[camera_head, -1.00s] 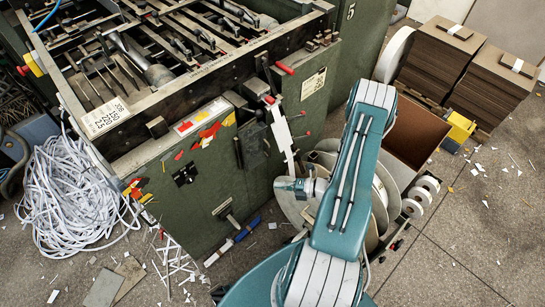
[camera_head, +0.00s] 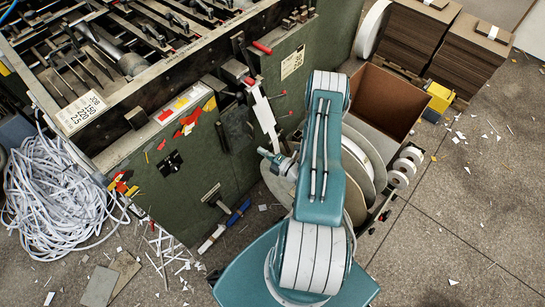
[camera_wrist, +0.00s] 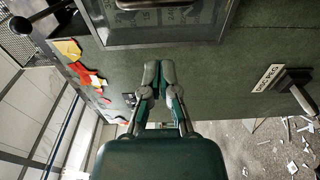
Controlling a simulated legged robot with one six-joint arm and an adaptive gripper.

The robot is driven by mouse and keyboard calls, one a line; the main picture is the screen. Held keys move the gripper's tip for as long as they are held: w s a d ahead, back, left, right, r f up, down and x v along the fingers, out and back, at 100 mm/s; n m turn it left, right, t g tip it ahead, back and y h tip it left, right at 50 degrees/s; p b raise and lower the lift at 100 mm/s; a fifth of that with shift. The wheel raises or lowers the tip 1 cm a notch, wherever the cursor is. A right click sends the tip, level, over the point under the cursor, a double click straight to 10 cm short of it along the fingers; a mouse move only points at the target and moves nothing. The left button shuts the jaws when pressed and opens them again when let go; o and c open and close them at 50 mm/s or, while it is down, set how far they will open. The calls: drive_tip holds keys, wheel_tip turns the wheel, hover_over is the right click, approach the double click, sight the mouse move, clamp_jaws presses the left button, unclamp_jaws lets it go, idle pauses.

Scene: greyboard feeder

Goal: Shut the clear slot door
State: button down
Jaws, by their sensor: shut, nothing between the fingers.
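The clear slot door shows in the wrist view as a dark see-through pane (camera_wrist: 195,24) in a metal frame, with a bar handle across the top edge of the picture. In the head view it seems to be the small dark panel (camera_head: 236,129) on the green machine's front. I cannot tell how far open it is. My gripper (camera_wrist: 158,68) is shut and empty. In the wrist view its fingertips appear just below the frame's lower edge, over the green face. I cannot tell whether they touch anything.
Red and yellow tags (camera_wrist: 83,68) lie left of my fingers in the wrist view. A labelled black handle (camera_wrist: 292,80) sticks out at right. In the head view, white paper reels (camera_head: 398,178) and an open brown box (camera_head: 390,103) stand right of the machine.

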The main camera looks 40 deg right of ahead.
sight(247, 129)
drive_tip(key=shift+w+d, duration=0.3)
drive_tip(key=shift+w, duration=0.55)
drive_tip(key=shift+w+d, duration=0.3)
drive_tip(key=shift+w, duration=0.55)
drive_tip(key=shift+w+d, duration=0.3)
drive_tip(key=shift+w, duration=0.55)
drive_tip(key=shift+w+d, duration=0.65)
drive_tip(key=shift+w, duration=0.15)
